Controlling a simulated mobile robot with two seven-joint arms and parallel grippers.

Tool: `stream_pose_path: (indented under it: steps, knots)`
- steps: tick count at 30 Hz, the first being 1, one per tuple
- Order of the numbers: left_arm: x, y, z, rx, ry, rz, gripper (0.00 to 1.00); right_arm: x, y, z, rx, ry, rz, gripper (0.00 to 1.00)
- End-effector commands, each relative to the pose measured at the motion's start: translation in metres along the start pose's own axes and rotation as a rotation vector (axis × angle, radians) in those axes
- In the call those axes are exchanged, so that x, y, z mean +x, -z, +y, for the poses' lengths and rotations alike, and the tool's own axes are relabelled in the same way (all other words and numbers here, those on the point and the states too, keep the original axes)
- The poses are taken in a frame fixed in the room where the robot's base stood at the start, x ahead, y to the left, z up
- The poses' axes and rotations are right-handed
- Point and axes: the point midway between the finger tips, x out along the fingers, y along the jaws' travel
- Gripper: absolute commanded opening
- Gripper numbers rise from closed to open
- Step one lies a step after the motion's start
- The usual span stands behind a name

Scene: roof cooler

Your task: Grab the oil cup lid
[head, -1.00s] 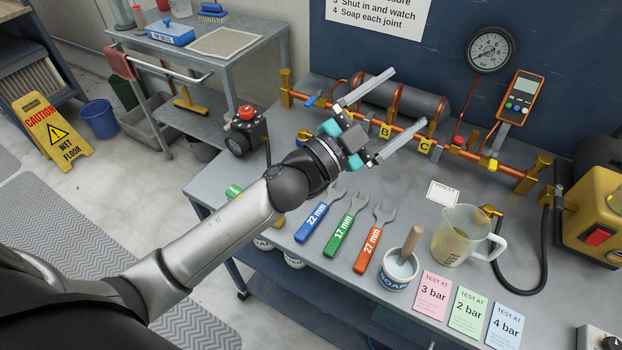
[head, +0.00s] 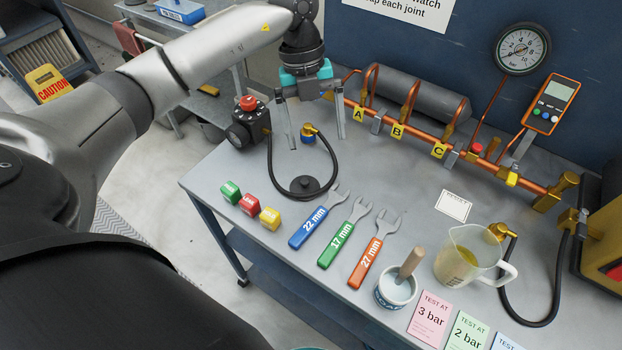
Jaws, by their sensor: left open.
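A dark round lid with a small knob (head: 304,185) lies on the bench inside the loop of a black hose; I take it for the oil cup lid, but no label shows. My left gripper (head: 317,142) is open and empty, pointing down above and behind the lid, apart from it. My right gripper is not in view.
A box with a red knob (head: 248,120) stands left of the fingers. Coloured blocks (head: 249,204) and several wrenches (head: 308,228) lie in front of the lid. A copper pipe rig (head: 415,130) runs along the back. A jug (head: 463,256) and a pot (head: 396,288) stand right.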

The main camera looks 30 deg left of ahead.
Motion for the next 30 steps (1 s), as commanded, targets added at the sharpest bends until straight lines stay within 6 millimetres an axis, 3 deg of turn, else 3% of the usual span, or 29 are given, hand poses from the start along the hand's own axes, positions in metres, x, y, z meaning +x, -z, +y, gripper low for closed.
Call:
stream_pose_path:
  steps: [3, 6, 18, 30]
  knots:
    - [-0.011, -0.013, 0.022, -0.059, -0.09, -0.042, 1.0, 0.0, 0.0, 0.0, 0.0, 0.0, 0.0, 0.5]
    - [-0.009, -0.016, 0.029, -0.076, -0.119, -0.051, 1.0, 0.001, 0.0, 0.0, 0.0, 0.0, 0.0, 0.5]
    - [0.068, -0.018, 0.038, -0.075, -0.119, -0.048, 1.0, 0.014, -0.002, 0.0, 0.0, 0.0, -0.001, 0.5]
    - [0.098, -0.021, 0.04, -0.073, -0.116, -0.049, 1.0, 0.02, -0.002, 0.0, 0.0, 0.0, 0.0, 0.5]
